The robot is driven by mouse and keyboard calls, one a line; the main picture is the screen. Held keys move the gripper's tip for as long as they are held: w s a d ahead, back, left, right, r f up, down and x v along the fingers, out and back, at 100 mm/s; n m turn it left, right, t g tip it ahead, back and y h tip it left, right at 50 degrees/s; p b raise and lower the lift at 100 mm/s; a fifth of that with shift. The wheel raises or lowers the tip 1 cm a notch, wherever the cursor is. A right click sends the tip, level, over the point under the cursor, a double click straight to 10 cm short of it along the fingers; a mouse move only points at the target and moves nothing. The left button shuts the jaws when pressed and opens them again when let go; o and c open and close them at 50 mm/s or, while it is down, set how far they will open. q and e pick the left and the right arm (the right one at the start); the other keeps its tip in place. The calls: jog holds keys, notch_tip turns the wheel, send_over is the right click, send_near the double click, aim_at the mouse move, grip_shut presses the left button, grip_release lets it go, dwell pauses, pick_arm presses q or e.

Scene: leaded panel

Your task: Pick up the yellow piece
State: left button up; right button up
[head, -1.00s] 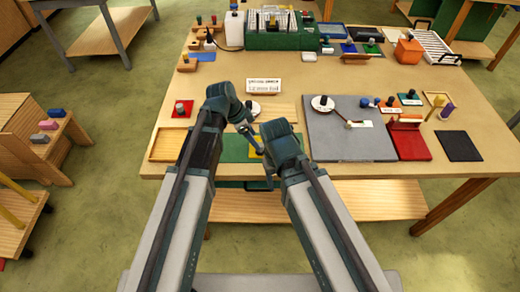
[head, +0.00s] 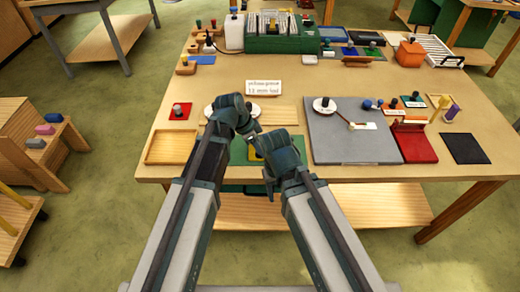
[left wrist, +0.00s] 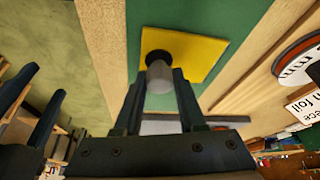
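The yellow piece (left wrist: 205,52) lies flat on the green board (left wrist: 258,15), with a knob (left wrist: 160,75) of black and grey standing on it. In the head view a small part of the yellow piece (head: 253,154) shows between my arms. My left gripper (left wrist: 160,78) is over the piece, one finger on each side of the knob. The fingers look very near it, but I cannot tell whether they press on it. My right gripper (head: 270,190) hangs by the table's front edge; in the left wrist view its two fingers (left wrist: 32,100) are apart and empty.
A wooden tray (head: 150,160) and red square (head: 181,111) lie left of the green board. A grey board (head: 345,148) lies to its right, near a red block (head: 412,146). A printed sign (head: 263,87) stands behind. My two wrists are close together.

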pick_arm(q)
grip_shut()
jog(key=shift+r, duration=0.15)
notch_tip(320, 180, up, 10)
jog(key=p, duration=1)
grip_release()
jog(key=shift+f, duration=0.2)
grip_shut()
